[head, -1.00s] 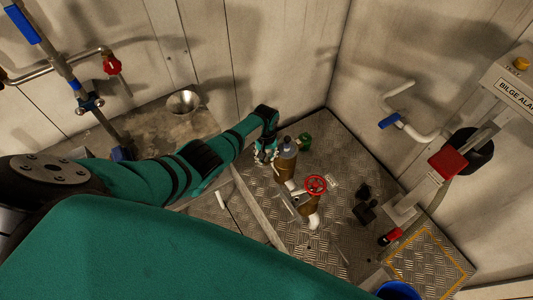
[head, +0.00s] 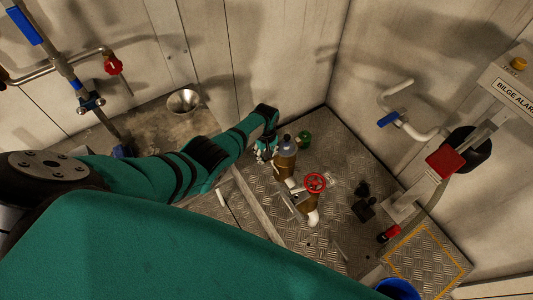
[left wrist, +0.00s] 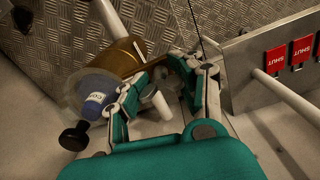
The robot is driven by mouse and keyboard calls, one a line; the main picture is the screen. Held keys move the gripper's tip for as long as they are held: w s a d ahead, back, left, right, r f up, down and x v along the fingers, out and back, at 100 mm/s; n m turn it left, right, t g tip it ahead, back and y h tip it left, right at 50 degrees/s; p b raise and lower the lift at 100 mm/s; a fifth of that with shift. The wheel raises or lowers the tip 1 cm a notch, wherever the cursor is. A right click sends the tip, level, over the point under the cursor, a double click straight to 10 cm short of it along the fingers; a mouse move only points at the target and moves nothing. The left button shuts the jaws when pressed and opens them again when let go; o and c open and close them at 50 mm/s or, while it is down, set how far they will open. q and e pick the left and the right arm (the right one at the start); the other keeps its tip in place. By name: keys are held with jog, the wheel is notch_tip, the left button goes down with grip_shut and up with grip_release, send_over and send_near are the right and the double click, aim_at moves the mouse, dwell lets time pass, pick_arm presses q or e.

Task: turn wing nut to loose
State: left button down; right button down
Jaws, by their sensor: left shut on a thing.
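My left gripper (head: 266,150) is low beside the brown strainer body (head: 285,165) in the head view. In the left wrist view the gripper (left wrist: 164,74) has its two fingers at the end of the brass-brown cylinder (left wrist: 113,64). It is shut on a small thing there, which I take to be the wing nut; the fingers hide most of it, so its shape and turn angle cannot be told. My right gripper is not in view.
A metal panel with red SHUT tags (left wrist: 301,51) is to the right in the wrist view. Chequer-plate floor (head: 340,150) is partly clear.

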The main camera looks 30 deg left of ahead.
pick_arm(q)
jog(key=shift+a, duration=0.45)
jog(key=c, duration=0.9)
grip_release()
jog(key=shift+s+r, duration=0.1)
jog(key=shift+s, duration=0.1)
jog(key=shift+d, duration=0.1)
jog(key=shift+d, duration=0.15)
